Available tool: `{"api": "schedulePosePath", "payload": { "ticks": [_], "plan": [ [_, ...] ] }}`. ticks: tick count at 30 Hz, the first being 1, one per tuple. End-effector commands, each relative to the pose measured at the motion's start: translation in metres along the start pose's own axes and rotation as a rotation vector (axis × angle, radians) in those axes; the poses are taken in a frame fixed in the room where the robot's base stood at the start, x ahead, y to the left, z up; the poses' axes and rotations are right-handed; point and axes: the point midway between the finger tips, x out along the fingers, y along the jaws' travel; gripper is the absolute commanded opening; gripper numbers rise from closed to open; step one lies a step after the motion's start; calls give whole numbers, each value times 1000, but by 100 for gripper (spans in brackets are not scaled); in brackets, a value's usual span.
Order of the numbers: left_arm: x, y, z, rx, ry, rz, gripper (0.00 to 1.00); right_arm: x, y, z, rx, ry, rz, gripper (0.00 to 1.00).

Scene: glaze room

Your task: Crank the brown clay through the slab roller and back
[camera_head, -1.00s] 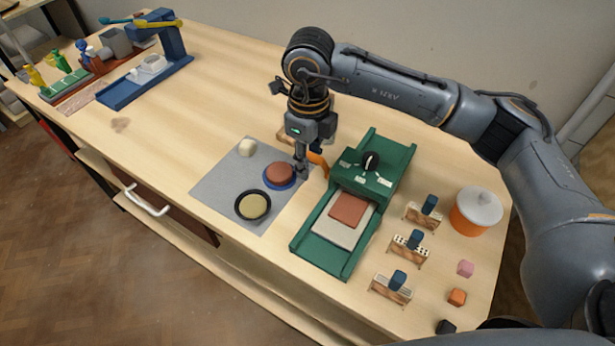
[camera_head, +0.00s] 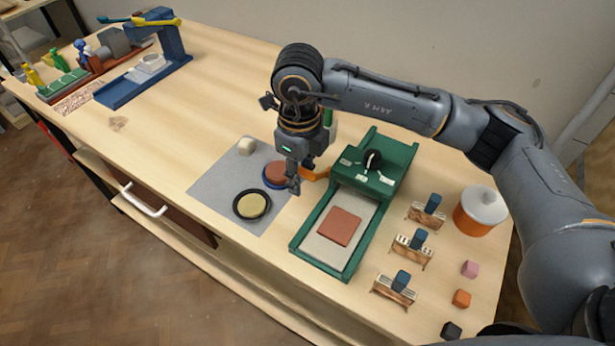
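The green slab roller (camera_head: 378,157) stands at the centre right, with a black and white knob (camera_head: 372,160) on top. The brown clay (camera_head: 340,227) lies as a flat slab on a pale sheet (camera_head: 357,206) on the near part of the bed, clear of the roller housing. An orange crank part (camera_head: 315,174) sticks out at the roller's left side. My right gripper (camera_head: 293,186) points down just left of this part, above the grey mat. Its fingers partly hide the crank's end, and I cannot tell whether they grip it. My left gripper is not in view.
A grey mat (camera_head: 222,187) holds a white lump, a reddish disc on a blue plate (camera_head: 267,184) and a pale disc in a black ring. Right of the roller stand several blue-handled stamps (camera_head: 411,243), an orange pot (camera_head: 478,212) and small blocks.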

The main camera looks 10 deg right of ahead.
Motion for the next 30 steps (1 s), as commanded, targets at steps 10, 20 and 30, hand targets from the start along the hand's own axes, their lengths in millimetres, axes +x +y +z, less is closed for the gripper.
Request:
{"api": "schedulePosePath", "payload": {
  "ticks": [10,20,30],
  "plan": [
    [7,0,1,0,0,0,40,0,-8,0,2,0,0,30],
    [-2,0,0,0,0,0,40,-18,-10,0,1,-2,-1,30],
    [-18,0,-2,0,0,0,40,-52,-10,0,0,-2,-1,30]
  ]
}}
